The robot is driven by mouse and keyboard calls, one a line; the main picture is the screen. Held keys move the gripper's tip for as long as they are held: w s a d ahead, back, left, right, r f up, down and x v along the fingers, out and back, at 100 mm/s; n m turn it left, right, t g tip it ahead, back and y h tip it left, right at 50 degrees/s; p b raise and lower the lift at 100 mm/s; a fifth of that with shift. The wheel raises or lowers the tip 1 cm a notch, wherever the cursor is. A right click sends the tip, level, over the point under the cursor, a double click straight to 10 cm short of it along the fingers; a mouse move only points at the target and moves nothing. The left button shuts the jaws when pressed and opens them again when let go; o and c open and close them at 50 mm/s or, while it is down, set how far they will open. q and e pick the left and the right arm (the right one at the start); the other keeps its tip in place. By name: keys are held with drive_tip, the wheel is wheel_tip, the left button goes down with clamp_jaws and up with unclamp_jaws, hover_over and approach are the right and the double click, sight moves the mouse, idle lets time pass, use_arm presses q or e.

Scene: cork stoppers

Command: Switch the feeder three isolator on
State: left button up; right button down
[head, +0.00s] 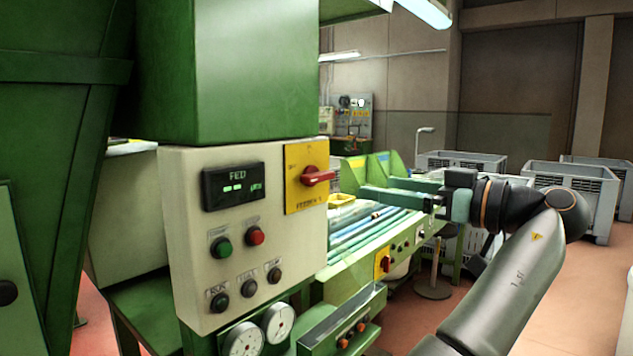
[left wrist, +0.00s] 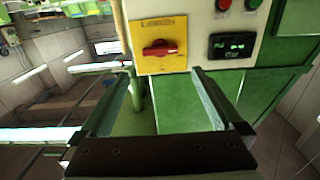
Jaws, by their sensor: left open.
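The isolator is a yellow plate (head: 293,197) with a red rotary handle (head: 318,176) on the right side of a cream control panel. Its label reads "FEEDER", but the number is too small to read surely. The handle lies roughly horizontal. In the left wrist view, the red handle (left wrist: 160,48) sits across the yellow plate (left wrist: 147,67), between and beyond the fingertips. My left gripper (head: 376,188) is open and empty, to the right of the handle and apart from it, fingers pointing toward the panel side. My right gripper is not in view.
The cream panel (head: 185,255) also carries a lit display (head: 234,187), green and red buttons and black knobs. Gauges (head: 279,323) sit below. A second yellow plate with a red knob (head: 384,262) is on the bench behind. Grey crates (head: 570,190) stand at the right.

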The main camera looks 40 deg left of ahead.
sight(323, 178)
use_arm(q)
drive_tip(key=a, duration=0.8)
drive_tip(key=w+a, duration=0.1)
drive_tip(key=a, duration=0.3)
drive_tip(key=shift+a+b, duration=0.1)
drive_tip(key=shift+b, duration=0.2)
drive_tip(key=shift+c, duration=0.4)
drive_tip(key=c, duration=1)
